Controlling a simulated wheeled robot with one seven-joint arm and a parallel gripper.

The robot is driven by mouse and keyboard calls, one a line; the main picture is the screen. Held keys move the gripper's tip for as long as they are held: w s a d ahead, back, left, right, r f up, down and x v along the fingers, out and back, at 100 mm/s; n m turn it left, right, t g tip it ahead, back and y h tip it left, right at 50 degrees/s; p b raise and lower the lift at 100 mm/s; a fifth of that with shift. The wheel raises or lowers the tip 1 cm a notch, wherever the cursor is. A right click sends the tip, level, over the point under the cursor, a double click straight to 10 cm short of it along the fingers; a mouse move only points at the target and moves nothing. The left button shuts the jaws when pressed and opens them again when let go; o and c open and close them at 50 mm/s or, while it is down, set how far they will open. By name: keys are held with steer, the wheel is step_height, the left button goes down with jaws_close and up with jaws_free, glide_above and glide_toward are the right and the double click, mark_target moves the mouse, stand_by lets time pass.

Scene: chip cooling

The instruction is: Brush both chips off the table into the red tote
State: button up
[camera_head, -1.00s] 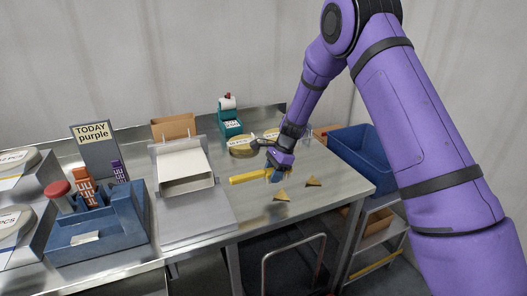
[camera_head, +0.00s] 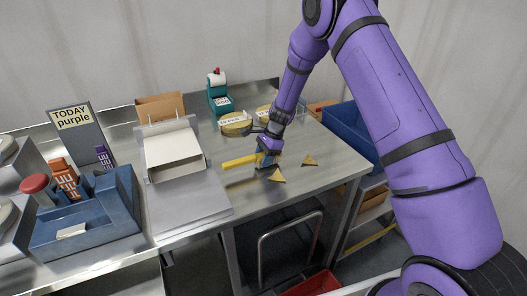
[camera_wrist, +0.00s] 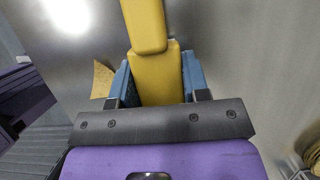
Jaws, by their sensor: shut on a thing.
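Two tan triangular chips lie on the metal table (camera_head: 240,193). The near chip (camera_head: 277,175) is just in front of my gripper, and the far chip (camera_head: 309,160) is to its right. My gripper (camera_head: 267,160) is shut on a yellow brush (camera_head: 238,162), which points left just above or on the table; I cannot tell if it touches. In the wrist view, the blue fingers hold the yellow brush (camera_wrist: 160,75), and one chip (camera_wrist: 103,80) shows left of them. The red tote (camera_head: 315,284) shows partly at the bottom, below the table's front edge.
Round containers (camera_head: 235,124) and a teal label printer (camera_head: 219,95) stand behind my gripper. A white-grey chute (camera_head: 173,150) and a blue holder (camera_head: 90,220) are to the left. A blue bin (camera_head: 348,132) is right of the table. A metal rail (camera_head: 290,238) stands below the front edge.

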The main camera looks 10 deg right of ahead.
steer(key=shift+s+d+f, duration=0.15)
steer(key=shift+s+f, duration=0.05)
steer(key=shift+s, duration=0.5)
steer(key=shift+s+d+f, duration=0.15)
steer(key=shift+s+f, duration=0.05)
steer(key=shift+s, duration=0.5)
steer(key=s+d, duration=0.2)
steer(key=s, duration=0.8)
steer(key=s+d, duration=0.2)
steer(key=s, duration=0.8)
steer(key=shift+w+r, duration=0.15)
steer(key=shift+r, duration=2.65)
steer(key=shift+a, duration=0.1)
